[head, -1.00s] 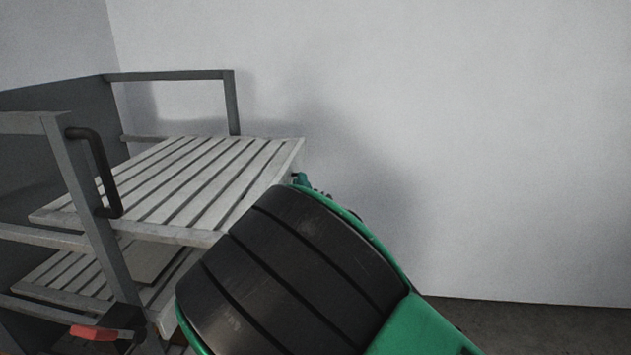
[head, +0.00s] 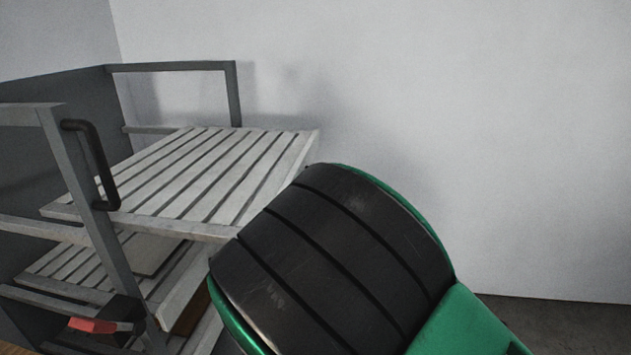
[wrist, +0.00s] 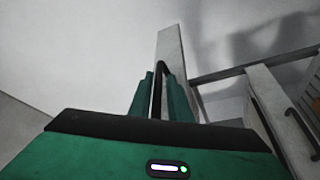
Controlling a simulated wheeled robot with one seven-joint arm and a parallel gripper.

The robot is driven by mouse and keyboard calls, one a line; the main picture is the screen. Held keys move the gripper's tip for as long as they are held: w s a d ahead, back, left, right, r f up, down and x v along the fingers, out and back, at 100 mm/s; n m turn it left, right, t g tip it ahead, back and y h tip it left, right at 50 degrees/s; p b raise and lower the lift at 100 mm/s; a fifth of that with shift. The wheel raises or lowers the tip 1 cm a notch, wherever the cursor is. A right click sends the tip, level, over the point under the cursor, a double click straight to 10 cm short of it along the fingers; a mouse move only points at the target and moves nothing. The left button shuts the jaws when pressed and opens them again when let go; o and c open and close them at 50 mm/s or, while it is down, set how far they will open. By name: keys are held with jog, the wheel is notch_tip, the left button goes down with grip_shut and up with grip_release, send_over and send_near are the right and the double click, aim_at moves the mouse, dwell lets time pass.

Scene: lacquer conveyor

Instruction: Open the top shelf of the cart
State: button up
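The cart's top shelf (head: 190,180) is a pale slatted board in a grey metal frame (head: 233,95). It sticks out to the right past the frame's posts. In the wrist view the shelf's edge (wrist: 171,45) rises ahead of my gripper, with a dark curved handle (wrist: 162,67) on it. My gripper (wrist: 158,82) has its two green fingers on either side of this handle and appears shut on it. In the head view my dark and green arm hides the fingers and the shelf's near right end.
A lower slatted shelf (head: 75,268) carries a flat board (head: 152,254). A plain wall (head: 480,130) stands behind; floor shows at lower right.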

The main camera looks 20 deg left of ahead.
jog(key=v, duration=1)
jog(key=shift+s+d, duration=0.25)
jog(key=shift+s, duration=0.05)
jog(key=shift+f, duration=0.1)
